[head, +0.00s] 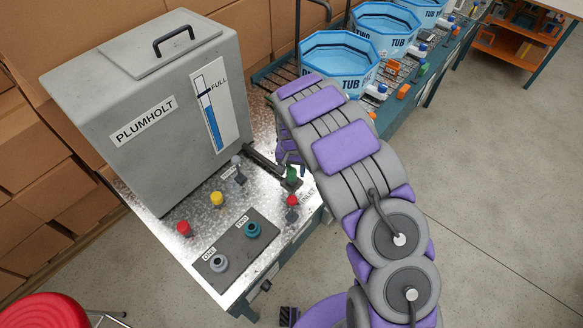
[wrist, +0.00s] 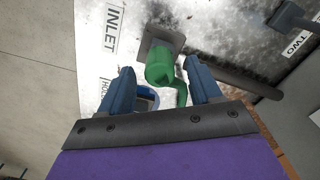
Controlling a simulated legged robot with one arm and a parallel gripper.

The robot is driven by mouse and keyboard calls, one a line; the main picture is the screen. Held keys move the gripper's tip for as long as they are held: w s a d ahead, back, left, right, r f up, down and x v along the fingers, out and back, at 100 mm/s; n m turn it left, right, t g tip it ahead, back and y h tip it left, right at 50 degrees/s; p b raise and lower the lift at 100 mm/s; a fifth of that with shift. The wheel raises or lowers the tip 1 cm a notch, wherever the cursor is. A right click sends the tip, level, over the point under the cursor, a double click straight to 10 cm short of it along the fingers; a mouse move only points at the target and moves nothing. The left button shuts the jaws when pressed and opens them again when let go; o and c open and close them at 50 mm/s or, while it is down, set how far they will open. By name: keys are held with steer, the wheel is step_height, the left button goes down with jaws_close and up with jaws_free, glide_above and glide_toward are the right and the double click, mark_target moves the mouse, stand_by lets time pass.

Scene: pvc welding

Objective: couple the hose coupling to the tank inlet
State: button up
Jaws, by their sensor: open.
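In the wrist view, a green fitting (wrist: 160,68) with a curved arm sits at a grey square plate beside the INLET label (wrist: 115,30). My gripper (wrist: 158,70) is open, with its blue fingers on either side of the green fitting; I cannot tell whether they touch it. A blue-rimmed round part (wrist: 149,104) shows below, partly hidden by the gripper, near a partly hidden label. I cannot tell which part is the hose coupling. In the head view, the green fitting (head: 292,178) is just below my gripper (head: 291,155). The grey tank (head: 150,110) reads PLUMHOLT.
A dark bar (wrist: 235,77) runs right from the green fitting. On the metal bench top (head: 160,225) are red knobs (head: 184,228), a yellow knob (head: 217,198) and a panel (head: 228,262) marked ONE and TWO. Blue tubs (head: 338,62) stand behind. Floor at right is clear.

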mark_target(292, 170)
step_height(292, 170, up, 17)
steer(key=p, duration=0.2)
steer(key=shift+r, duration=0.2)
stand_by(1.0)
steer(key=s+d+r, duration=1.1)
steer(key=s+d, duration=0.1)
steer(key=s, duration=0.2)
steer(key=s+d+g, duration=0.1)
steer(key=s+d, duration=0.1)
steer(key=s, duration=1.1)
steer(key=s+d+r+n, duration=0.1)
steer(key=s+d, duration=0.1)
steer(key=s, duration=1.1)
steer(key=shift+d+n+g, duration=0.15)
steer(key=shift+n+g, duration=0.15)
steer(key=shift+g, duration=0.1)
steer(key=shift+w, duration=0.1)
steer(key=shift+c, duration=0.2)
